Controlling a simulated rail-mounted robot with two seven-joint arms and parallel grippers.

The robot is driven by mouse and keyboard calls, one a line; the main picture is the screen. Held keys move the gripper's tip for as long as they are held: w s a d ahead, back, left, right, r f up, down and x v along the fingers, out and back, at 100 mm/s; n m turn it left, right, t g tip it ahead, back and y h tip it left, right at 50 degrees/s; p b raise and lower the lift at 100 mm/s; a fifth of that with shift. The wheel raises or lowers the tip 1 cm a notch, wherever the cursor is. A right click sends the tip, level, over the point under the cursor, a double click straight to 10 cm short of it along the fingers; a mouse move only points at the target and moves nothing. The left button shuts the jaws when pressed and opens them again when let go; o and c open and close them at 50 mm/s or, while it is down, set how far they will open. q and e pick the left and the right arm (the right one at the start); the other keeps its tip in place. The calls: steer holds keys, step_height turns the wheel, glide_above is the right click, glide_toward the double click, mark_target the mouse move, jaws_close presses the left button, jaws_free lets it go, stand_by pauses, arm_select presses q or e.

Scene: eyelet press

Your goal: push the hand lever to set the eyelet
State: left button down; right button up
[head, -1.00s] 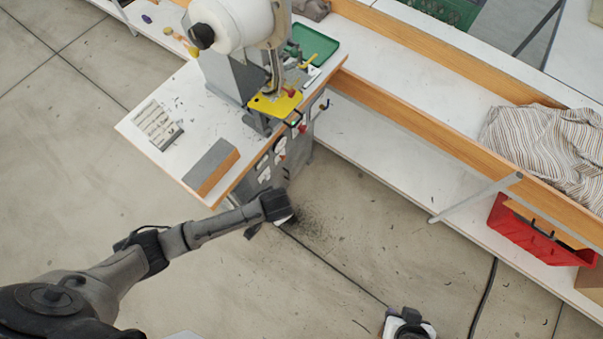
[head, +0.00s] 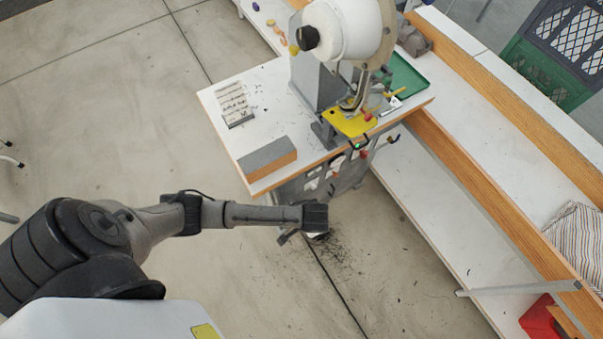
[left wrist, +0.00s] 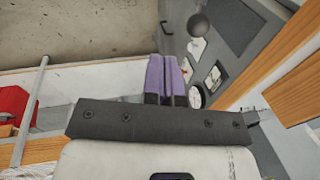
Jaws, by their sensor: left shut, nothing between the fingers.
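The eyelet press (head: 345,35) stands on the white bench, with a large white body and a black knob (head: 307,37) on its left side. A yellow plate (head: 349,123) lies at its front under a curved metal part. I cannot tell for certain which part is the hand lever. My left gripper (head: 318,233) is in front of the bench, below the edge of its top and apart from the press. In the left wrist view its purple fingers (left wrist: 166,78) are shut and empty. A dark grey ball (left wrist: 197,24) shows beyond them. My right gripper is out of view.
A grey and wood block (head: 267,159) and a card of strips (head: 233,103) lie on the bench. A long white shelf with wooden edging (head: 470,170) runs along the right.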

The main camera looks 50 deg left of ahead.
arm_select(q)
steer(key=w+a+f+b, duration=0.1)
steer(key=w+a+f, duration=0.1)
steer(key=a+f, duration=0.3)
steer(key=shift+f, duration=1.75)
steer(key=shift+a, duration=0.15)
